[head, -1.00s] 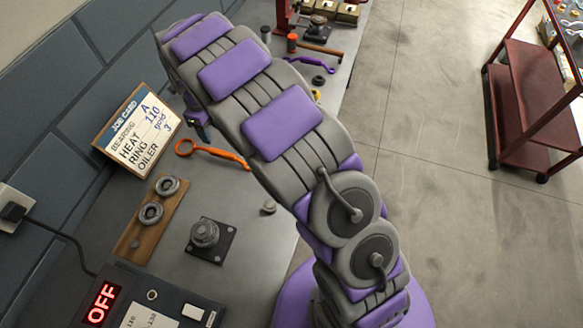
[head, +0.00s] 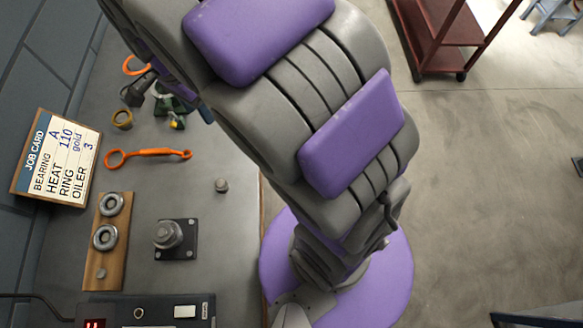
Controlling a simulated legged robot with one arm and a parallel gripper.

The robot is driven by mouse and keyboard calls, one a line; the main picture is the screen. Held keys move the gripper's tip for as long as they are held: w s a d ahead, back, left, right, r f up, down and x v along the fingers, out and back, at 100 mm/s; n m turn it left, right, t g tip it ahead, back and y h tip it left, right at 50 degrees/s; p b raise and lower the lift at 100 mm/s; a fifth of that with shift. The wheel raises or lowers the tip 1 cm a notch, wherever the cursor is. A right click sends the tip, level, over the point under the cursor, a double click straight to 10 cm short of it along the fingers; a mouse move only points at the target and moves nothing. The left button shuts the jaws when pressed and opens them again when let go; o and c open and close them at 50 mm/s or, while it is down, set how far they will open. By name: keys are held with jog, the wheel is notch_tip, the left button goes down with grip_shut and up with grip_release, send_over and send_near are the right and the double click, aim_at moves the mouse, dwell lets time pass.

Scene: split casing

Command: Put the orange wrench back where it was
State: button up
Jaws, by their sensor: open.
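The orange wrench (head: 152,152) lies flat on the grey bench, with its large ring at the left and its small end at the right. It is below my arm in the picture, clear of it. My gripper (head: 149,91) shows small and partly hidden past the upper left side of my arm. Its dark fingers look apart, with nothing seen held between them. It is above the wrench in the picture, apart from it. Another orange ring (head: 136,66) shows in part beyond the gripper; the rest of it is hidden.
A job card (head: 54,158) stands left of the wrench. A brass ring (head: 122,119) and a green item (head: 172,106) sit near the gripper. A wooden board (head: 95,260) with two metal rings and a black-based fixture (head: 176,240) are nearer. Open floor lies right.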

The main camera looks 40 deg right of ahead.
jog(key=s+d+n, duration=0.2)
jog(key=s+n, duration=0.2)
jog(key=s, duration=0.4)
jog(key=s+d+r+n, duration=0.1)
jog(key=s+d+n, duration=0.2)
jog(key=s+n, duration=0.2)
jog(key=s+d+n+g, duration=0.1)
jog(key=s+n, duration=0.4)
jog(key=s, duration=0.6)
jog(key=shift+s+d+r, duration=0.4)
jog(key=shift+d, duration=0.45)
